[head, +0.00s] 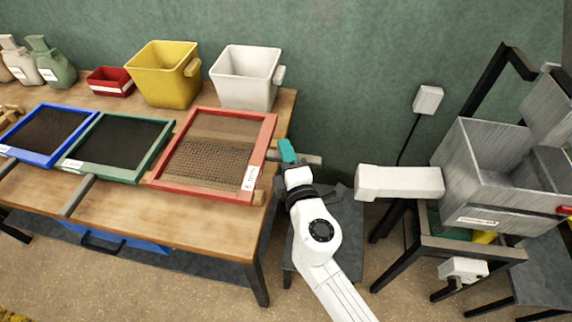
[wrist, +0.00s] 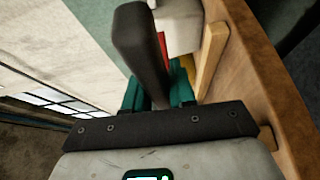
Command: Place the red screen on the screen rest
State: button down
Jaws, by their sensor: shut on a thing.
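The red screen (head: 182,132), a red frame with see-through mesh and a white label, is over the right end of the table. Its grey handle (head: 311,160) points right, off the table edge. My gripper (head: 289,152) has teal fingers and is shut on this handle. In the wrist view the dark handle (wrist: 142,45) stands between the teal fingers (wrist: 158,95); a strip of the red screen (wrist: 162,42) shows behind. Wooden pieces, seemingly the screen rest (head: 259,197), show by the screen's right edge and in the wrist view (wrist: 213,58). I cannot tell whether the screen touches them.
A green screen (head: 130,177) and a blue screen (head: 45,160) lie left on the table (head: 150,215). A yellow bin (head: 163,80), a white bin (head: 243,80) and a small red box (head: 110,86) stand behind. A grey metal machine (head: 480,160) stands at right.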

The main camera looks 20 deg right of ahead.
notch_tip(320, 180, down, 7)
jog(key=w+d+b, duration=0.1)
jog(key=w+b, duration=0.1)
jog(key=b, duration=0.2)
jog(key=shift+w+d, duration=0.3)
jog(key=shift+w, duration=0.1)
jog(key=shift+r, duration=0.1)
jog(key=shift+b, duration=0.35)
jog(key=c, duration=0.9)
grip_release()
jog(key=shift+f, duration=0.2)
jog(key=shift+c, duration=0.2)
